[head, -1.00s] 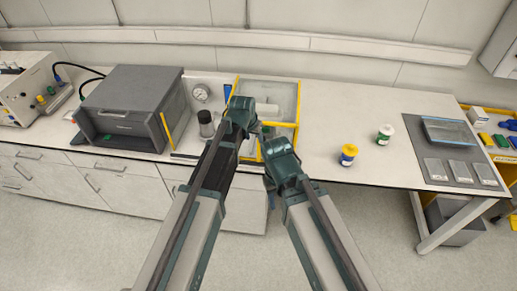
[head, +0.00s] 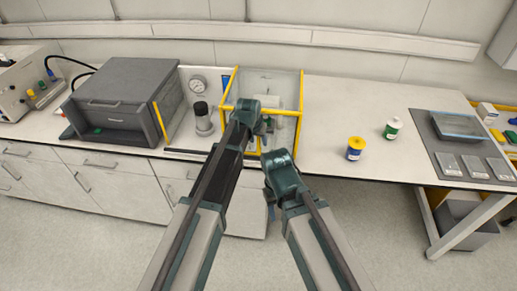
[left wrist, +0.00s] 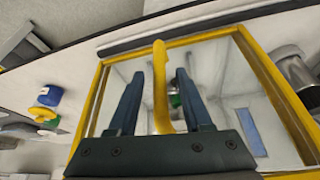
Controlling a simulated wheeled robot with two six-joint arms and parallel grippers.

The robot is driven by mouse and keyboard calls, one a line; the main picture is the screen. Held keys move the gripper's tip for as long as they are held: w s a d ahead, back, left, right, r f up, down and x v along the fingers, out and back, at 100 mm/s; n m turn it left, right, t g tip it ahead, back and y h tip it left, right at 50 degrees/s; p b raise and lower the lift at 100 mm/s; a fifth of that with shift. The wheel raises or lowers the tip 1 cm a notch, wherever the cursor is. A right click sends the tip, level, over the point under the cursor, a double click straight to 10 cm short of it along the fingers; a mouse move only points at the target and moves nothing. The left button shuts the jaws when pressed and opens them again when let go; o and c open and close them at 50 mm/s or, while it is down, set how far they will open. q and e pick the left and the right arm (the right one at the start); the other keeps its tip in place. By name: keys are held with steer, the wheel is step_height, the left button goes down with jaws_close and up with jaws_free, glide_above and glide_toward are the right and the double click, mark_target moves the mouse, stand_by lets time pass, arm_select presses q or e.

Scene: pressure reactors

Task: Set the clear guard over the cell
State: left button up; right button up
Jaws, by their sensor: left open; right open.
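The clear guard (head: 287,87) is a see-through box with yellow edges, standing on the bench right of the gauge panel. A white part of the cell (head: 268,102) shows through it; the rest is partly hidden by my left arm. My left gripper (head: 262,117) is at the guard's front. In the left wrist view its open fingers (left wrist: 159,75) lie either side of the guard's yellow handle (left wrist: 161,95), not closed on it. Contact cannot be told. My right gripper (head: 281,163) is open and empty, lower, in front of the bench edge.
A grey box unit (head: 125,100) and a dark-capped cylinder (head: 202,115) stand left of the guard. The bench between guard and jars is clear.

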arm_select(q)
steer(key=shift+w+d+f+b, duration=0.1)
steer(key=shift+w+f+b, duration=0.2)
steer(key=shift+f, duration=0.4)
jaws_close()
stand_by(1.0)
